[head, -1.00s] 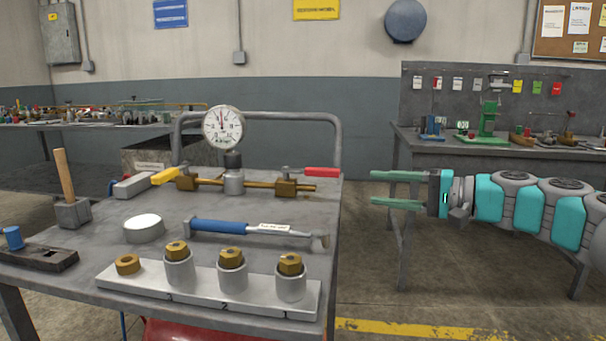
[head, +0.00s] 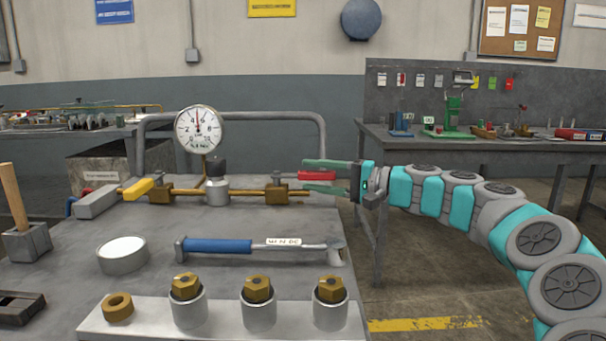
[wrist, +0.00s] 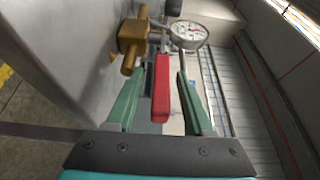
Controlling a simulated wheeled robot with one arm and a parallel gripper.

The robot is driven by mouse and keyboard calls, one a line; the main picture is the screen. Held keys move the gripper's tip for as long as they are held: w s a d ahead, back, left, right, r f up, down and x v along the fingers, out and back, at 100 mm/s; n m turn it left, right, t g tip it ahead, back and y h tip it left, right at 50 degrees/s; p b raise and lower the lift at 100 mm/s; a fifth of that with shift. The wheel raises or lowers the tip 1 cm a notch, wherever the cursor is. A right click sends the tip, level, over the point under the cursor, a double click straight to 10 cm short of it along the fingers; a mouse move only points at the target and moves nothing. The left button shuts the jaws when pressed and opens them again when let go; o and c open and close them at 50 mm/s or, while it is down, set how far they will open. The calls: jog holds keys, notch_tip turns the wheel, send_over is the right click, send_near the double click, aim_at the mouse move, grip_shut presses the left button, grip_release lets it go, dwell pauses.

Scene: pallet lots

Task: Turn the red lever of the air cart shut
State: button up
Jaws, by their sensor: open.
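The red lever (head: 317,175) sits on the brass valve (head: 276,193) at the right end of the air cart's brass pipe (head: 243,192). It lies along the pipe and points right. My gripper (head: 312,177) is open at the cart's right side, its green fingers reaching left on either side of the lever. In the wrist view the red lever (wrist: 161,92) lies between the two open fingers, with gaps showing beside it. The gauge (head: 198,129) stands on the pipe, left of the valve. A yellow lever (head: 139,189) is on the pipe's left end.
On the cart top (head: 190,222) lie a blue-handled wrench (head: 225,246), a white-topped round tin (head: 122,253) and a rack (head: 225,322) with brass nuts. The cart's grey rail (head: 262,116) runs behind the pipe. A workbench (head: 470,140) stands back right.

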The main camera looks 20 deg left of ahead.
jog(key=shift+w+a, duration=0.15)
jog(key=shift+a, duration=1.1)
jog(key=shift+c, duration=0.4)
grip_shut()
